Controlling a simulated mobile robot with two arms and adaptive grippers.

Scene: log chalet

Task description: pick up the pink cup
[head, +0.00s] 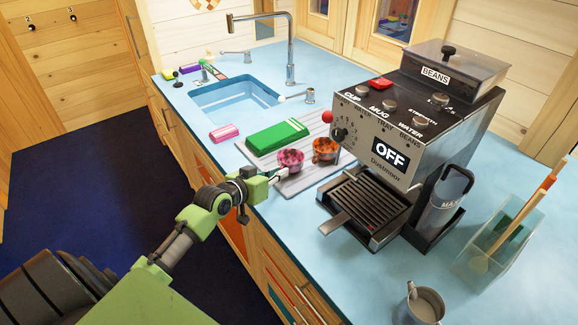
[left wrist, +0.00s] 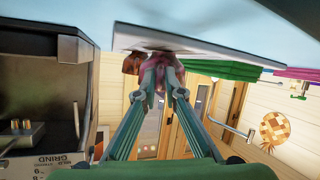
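The pink cup (head: 290,161) stands on the grey tray (head: 304,183), with dark marks on its side and an orange cup (head: 326,150) to its right. My left gripper (head: 279,175) is at the near left side of the pink cup, low by the tray. In the left wrist view, its fingertips (left wrist: 165,73) lie close together with a narrow gap. The pink cup (left wrist: 163,58) shows between and behind them, partly hidden. I cannot tell whether they grip it. My right gripper is not in view.
A green block-like item (head: 278,137) lies behind the cups. A coffee machine (head: 415,120) stands to the right, its drip tray (head: 368,207) near the cups. A pink sponge (head: 224,132) and sink (head: 235,96) are to the left. A mug (head: 424,303) stands at the front.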

